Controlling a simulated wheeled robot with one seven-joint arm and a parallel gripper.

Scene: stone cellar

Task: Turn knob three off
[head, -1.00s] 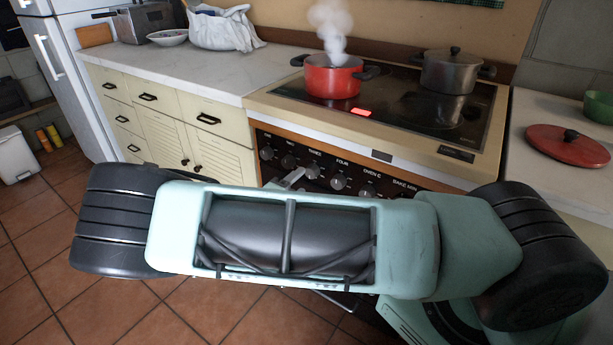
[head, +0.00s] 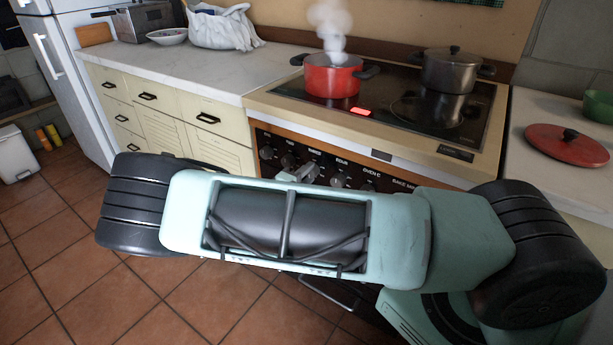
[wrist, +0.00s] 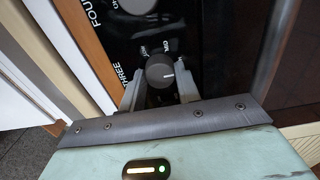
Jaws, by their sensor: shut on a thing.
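Knob three (wrist: 160,72) is a dark round knob on the black stove panel, with the word THREE beside it in the wrist view. A short pale mark on its face points to the right in that picture, away from the small lettering above the knob. My gripper (wrist: 160,88) has one finger on each side of the knob and is shut on it. In the head view my gripper (head: 299,174) is at the knob row, and my arm hides part of the panel. The knob itself is hard to make out there.
A steaming red pot (head: 334,78) stands on the black cooktop (head: 400,100), near a glowing red patch (head: 361,112). A dark lidded pot (head: 451,70) stands behind right. A red lid (head: 567,145) lies on the right counter. Knob four (head: 340,180) is close on the right.

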